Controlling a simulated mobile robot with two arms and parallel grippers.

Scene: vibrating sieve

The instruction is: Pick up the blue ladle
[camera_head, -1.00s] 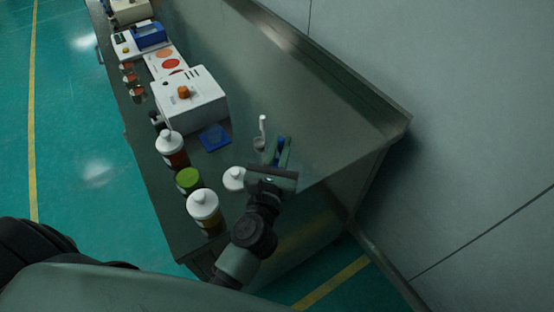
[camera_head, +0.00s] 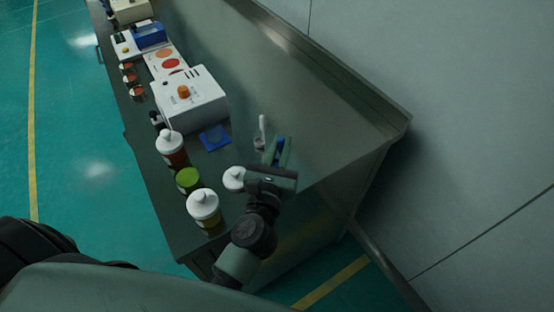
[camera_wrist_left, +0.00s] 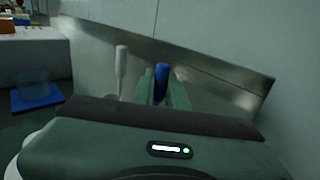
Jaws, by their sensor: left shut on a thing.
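The blue ladle (camera_head: 279,147) is held upright between the fingers of my left gripper (camera_head: 278,150), near the right part of the bench. In the left wrist view its blue handle (camera_wrist_left: 161,73) rises between the two green fingertips (camera_wrist_left: 161,88). The left gripper is shut on it. The ladle's lower part is hidden behind the fingers and the wrist, so I cannot tell whether it touches the bench. My right gripper is not in view.
A white ladle (camera_head: 262,132) stands just left of my left gripper. A blue square dish (camera_head: 214,138), a white machine (camera_head: 192,104) and several bottles, one with a green lid (camera_head: 188,178), stand further left. The metal bench (camera_head: 318,125) is clear behind and to the right.

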